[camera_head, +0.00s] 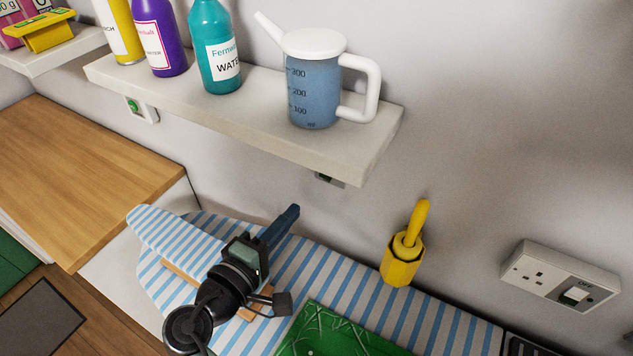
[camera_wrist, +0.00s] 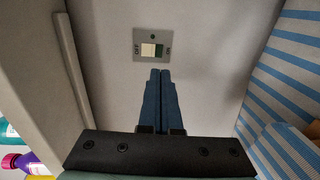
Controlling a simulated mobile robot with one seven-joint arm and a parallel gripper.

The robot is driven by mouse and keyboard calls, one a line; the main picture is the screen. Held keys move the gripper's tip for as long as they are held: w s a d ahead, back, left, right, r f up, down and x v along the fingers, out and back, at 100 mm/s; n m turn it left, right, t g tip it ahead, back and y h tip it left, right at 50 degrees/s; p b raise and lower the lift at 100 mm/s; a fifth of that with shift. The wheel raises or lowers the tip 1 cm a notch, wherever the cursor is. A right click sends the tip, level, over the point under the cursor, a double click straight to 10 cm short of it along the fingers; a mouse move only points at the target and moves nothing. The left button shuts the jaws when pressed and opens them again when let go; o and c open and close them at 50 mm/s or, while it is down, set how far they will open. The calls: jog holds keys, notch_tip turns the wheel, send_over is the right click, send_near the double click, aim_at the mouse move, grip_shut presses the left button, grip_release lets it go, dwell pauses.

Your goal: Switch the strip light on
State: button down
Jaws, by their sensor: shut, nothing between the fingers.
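A small grey switch plate (camera_wrist: 152,44) is on the wall in the wrist view, marked OFF at left and ON at right. Its rocker (camera_wrist: 149,50) is pale on the OFF side, with dark green beside ON; I cannot tell which side is pressed. In the head view the plate (camera_head: 329,179) shows only partly under the shelf edge. My gripper (camera_wrist: 159,72) is shut and empty, its blue fingertips just below the plate in the wrist view; contact is not visible. It also shows in the head view (camera_head: 293,209). A pale bar (camera_wrist: 71,70) may be the strip light.
The shelf (camera_head: 220,115) above holds bottles and a measuring jug (camera_head: 314,85). A green-button plate (camera_head: 141,108) is at left. A striped ironing board (camera_head: 165,232) lies below.

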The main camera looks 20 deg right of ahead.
aim_at(325, 178)
jog(key=p+x, duration=0.1)
jog(key=x, duration=0.8)
jog(key=shift+w+d, duration=0.2)
jog(key=shift+w, duration=0.05)
jog(key=shift+w+d+f, duration=0.1)
jog(key=shift+f, duration=0.1)
